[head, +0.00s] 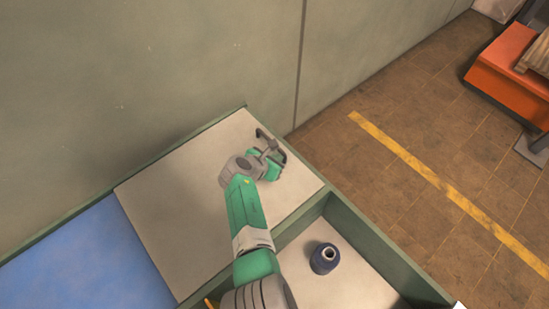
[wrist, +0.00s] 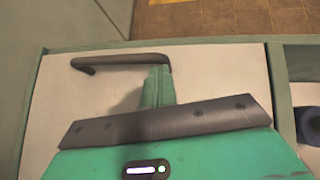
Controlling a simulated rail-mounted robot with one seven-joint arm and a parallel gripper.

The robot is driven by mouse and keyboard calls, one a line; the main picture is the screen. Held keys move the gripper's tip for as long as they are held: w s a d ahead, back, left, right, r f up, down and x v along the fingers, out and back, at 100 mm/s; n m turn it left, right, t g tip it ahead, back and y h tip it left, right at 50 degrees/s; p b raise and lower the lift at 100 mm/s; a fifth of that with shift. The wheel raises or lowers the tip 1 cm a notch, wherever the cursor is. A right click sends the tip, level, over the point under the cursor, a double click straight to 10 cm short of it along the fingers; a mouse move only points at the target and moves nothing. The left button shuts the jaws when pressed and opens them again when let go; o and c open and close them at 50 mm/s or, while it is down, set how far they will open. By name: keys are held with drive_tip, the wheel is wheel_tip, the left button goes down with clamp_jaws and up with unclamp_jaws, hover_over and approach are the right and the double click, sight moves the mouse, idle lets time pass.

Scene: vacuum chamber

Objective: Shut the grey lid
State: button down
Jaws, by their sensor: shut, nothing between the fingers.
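The grey lid (head: 165,180) is a pale flat panel over the middle section of a green-rimmed bench. It looks flat, level with the rim; a small gap cannot be ruled out. It also fills much of the wrist view (wrist: 55,110). A dark bar handle (head: 262,133) is near its far edge, also seen in the wrist view (wrist: 115,61). My gripper (head: 272,166) is shut and empty, low over the lid beside the handle. In the wrist view its green fingers (wrist: 157,80) overlap the handle's right end; I cannot tell whether they touch. My arm hides part of the lid's near right side.
A blue panel (head: 85,262) lies left of the lid. To the right, an open compartment (head: 370,250) holds a dark blue spool-like object (head: 325,258). A grey-green wall (head: 150,70) rises behind the bench. Tiled floor with a yellow line (head: 440,185) lies beyond.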

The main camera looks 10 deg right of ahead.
drive_tip(key=s+a+p, duration=0.2)
drive_tip(key=shift+s+r+p, duration=0.1)
drive_tip(key=shift+p, duration=0.3)
drive_tip(key=f+p+v, duration=0.1)
drive_tip(key=p+v, duration=0.6)
drive_tip(key=v, duration=0.3)
drive_tip(key=shift+s+a+p, duration=0.3)
drive_tip(key=shift+a+p, duration=0.05)
drive_tip(key=shift+r, duration=0.1)
